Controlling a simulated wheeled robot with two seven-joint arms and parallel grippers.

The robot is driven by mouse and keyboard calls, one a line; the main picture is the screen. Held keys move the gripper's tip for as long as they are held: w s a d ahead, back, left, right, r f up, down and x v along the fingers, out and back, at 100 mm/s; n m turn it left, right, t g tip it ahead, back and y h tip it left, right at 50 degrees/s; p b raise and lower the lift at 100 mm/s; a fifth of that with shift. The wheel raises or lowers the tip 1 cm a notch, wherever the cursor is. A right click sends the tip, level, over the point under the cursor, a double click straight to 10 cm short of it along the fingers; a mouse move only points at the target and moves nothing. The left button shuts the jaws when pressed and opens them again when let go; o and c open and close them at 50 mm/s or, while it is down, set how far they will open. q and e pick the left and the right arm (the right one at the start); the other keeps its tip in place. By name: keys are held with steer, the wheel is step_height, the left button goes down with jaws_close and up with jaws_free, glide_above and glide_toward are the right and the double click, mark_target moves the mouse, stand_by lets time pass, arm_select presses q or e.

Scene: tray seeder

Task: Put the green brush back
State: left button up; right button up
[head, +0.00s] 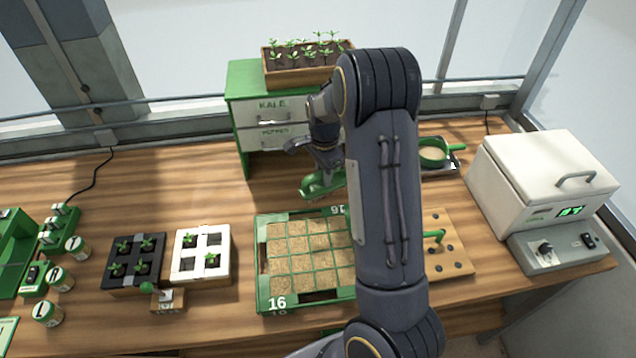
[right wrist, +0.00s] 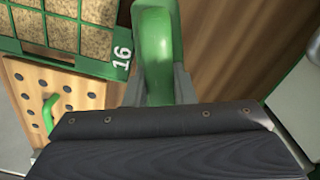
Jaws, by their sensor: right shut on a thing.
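My right gripper (head: 326,165) is shut on the green brush (head: 322,186) and holds it behind the green seed tray. In the right wrist view, the brush's green handle (right wrist: 155,50) sits between the two grey fingers of my right gripper (right wrist: 158,88). My right arm hides part of the brush in the head view. Whether the brush touches the table cannot be told. My left gripper is not in view.
The green tray (head: 262,285) marked 16 holds brown soil squares. A peg board (head: 455,265) and a green scoop (head: 433,152) lie right of my arm. A white incubator box (head: 545,170) stands far right, drawers (head: 245,115) behind.

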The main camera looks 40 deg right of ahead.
mark_target(318, 183)
steer(key=f, duration=0.1)
steer(key=w+f, duration=0.2)
steer(key=shift+w+d, duration=0.25)
steer(key=f, duration=0.1)
steer(key=f+b, duration=0.1)
steer(key=f, duration=0.1)
steer(key=shift+w+f+b, duration=0.25)
steer(key=shift+f+b, duration=0.05)
steer(key=shift+f, duration=0.1)
steer(key=shift+r, duration=0.1)
steer(key=o, duration=0.5)
steer(key=shift+f, duration=0.2)
steer(key=o, duration=0.5)
steer(key=shift+c, duration=0.2)
